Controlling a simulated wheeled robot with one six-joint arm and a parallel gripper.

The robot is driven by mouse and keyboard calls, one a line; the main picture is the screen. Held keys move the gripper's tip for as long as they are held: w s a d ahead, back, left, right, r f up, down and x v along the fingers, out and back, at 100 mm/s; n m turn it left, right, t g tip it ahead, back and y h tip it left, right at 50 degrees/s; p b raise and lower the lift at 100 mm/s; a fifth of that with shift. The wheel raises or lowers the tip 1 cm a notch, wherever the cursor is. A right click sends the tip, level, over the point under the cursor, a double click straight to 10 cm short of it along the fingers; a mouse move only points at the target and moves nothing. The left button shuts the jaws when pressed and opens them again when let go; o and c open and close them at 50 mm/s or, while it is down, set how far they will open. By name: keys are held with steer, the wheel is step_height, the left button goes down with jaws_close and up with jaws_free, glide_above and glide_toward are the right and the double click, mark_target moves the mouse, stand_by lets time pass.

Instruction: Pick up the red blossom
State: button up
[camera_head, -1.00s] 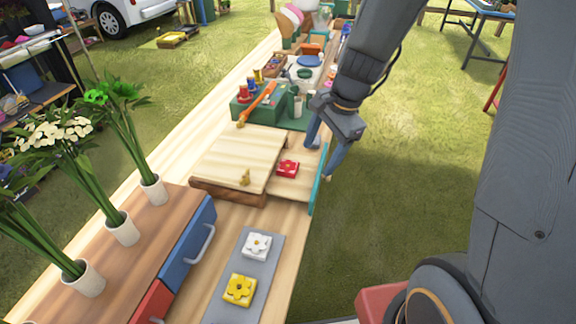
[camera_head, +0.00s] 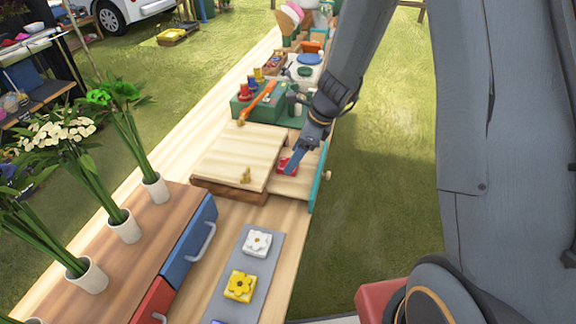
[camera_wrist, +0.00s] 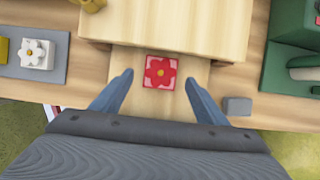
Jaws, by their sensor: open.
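The red blossom (camera_wrist: 160,72) is a red flower on a small square block with a yellow centre. It lies in the open drawer (camera_head: 303,186) of a wooden box (camera_head: 238,157). In the head view the red blossom (camera_head: 288,166) is partly hidden by my gripper (camera_head: 292,163). In the wrist view my gripper (camera_wrist: 158,92) is open, its two blue-grey fingers spread to either side of the blossom and a little short of it. Nothing is between the fingertips; I cannot tell the height above the drawer.
A grey tray (camera_head: 222,293) holds a white blossom (camera_head: 257,243) and a yellow blossom (camera_head: 240,286). A green box (camera_head: 244,107) with spools stands behind. The teal drawer front (camera_head: 318,180) rises at the right. Potted flowers (camera_head: 124,226) stand at the left.

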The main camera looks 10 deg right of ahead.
mark_target(283, 161)
steer(key=shift+x, duration=1.4)
steer(key=c, duration=1.1)
steer(key=shift+r, duration=0.1)
steer(key=shift+c, duration=0.2)
